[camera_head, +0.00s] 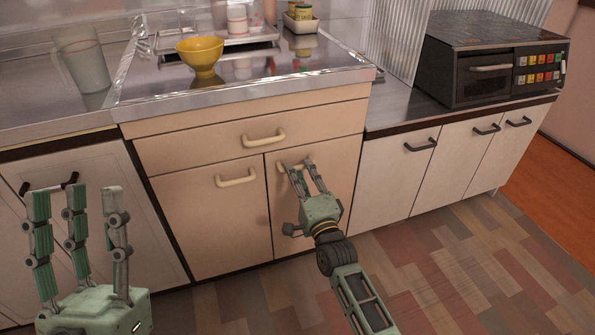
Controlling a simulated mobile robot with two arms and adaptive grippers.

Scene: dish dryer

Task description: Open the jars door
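The beige sink cabinet has two lower doors, a left door (212,222) and a right door (348,165), both closed. I cannot tell from labels which one is the jars door. My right gripper (299,165) is at the pale bar handle (284,168) of the right door, its fingertips over the handle and hiding part of it. Two fingers show spaced apart; whether they grip the handle is unclear. The left door's handle (236,181) is free. My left gripper (76,190) is open and empty, fingers pointing up, in front of the white cabinet at the left.
A drawer with a handle (264,140) is closed above the doors. A yellow bowl (201,55) stands on the metal counter (150,90). A small tray with jars (301,20) is behind. A dark oven (492,75) stands at right. The floor (430,265) is clear.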

